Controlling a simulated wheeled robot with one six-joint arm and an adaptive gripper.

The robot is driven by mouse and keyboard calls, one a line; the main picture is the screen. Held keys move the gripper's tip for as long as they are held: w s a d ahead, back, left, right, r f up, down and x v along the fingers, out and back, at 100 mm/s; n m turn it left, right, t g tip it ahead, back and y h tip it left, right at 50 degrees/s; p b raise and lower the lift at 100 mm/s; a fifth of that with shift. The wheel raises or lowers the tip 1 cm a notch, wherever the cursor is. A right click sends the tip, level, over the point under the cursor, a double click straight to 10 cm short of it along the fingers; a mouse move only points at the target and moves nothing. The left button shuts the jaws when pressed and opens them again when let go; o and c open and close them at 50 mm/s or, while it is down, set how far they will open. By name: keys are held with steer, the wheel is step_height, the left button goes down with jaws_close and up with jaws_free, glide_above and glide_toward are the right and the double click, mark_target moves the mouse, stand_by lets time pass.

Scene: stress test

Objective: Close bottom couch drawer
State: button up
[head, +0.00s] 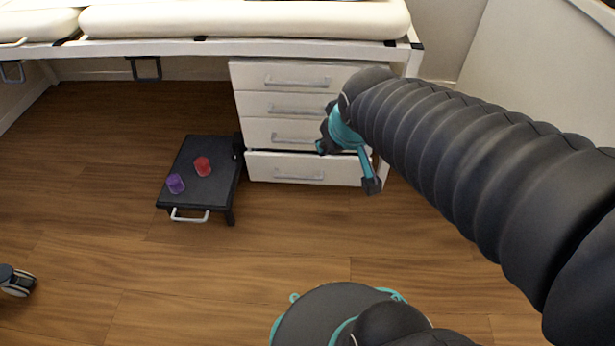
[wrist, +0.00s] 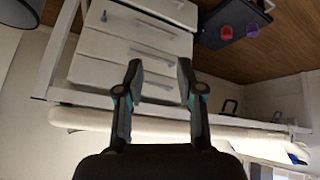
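The white drawer unit under the couch shows several stacked drawers with grey bar handles. The bottom couch drawer (head: 262,168) juts out a little, with a dark gap above its front; the drawers above it look flush. In the wrist view, which looks upside down, the bottom drawer (wrist: 172,12) is at the top edge. My gripper (head: 347,166) is in front of the unit's right side and hides part of it. In the wrist view, its two fingers (wrist: 160,68) are spread apart with nothing between them. I cannot tell whether it touches the unit.
A low black step stool (head: 205,183) with a white handle stands left of the drawers, close to the bottom drawer. A purple cup (head: 176,184) and a red cup (head: 203,166) are on it. The couch (head: 240,20) overhangs the unit. The wooden floor (head: 200,270) in front is clear.

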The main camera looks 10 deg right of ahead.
mark_target(302, 178)
steer(key=w+d+f+n+t, duration=0.3)
steer(key=w+f+n, duration=0.6)
steer(key=w+f, duration=1.25)
step_height(302, 178, down, 12)
steer(key=w+a+r+n+t+y, duration=0.1)
steer(key=w+n+t, duration=0.2)
steer(key=n, duration=0.1)
steer(key=s+f+n+t+b, duration=0.1)
steer(key=s+f+t, duration=0.1)
steer(key=s+f, duration=0.3)
steer(key=s+f+n+t, duration=0.1)
steer(key=s+f+n, duration=0.1)
steer(key=f, duration=0.5)
steer(key=shift+y, duration=0.3)
steer(key=x, duration=0.9)
steer(key=b+x, duration=0.1)
steer(key=x, duration=0.3)
steer(key=shift+w+a+f, duration=0.1)
steer(key=shift+w+a, duration=0.2)
steer(key=shift+a, duration=0.05)
jaws_close()
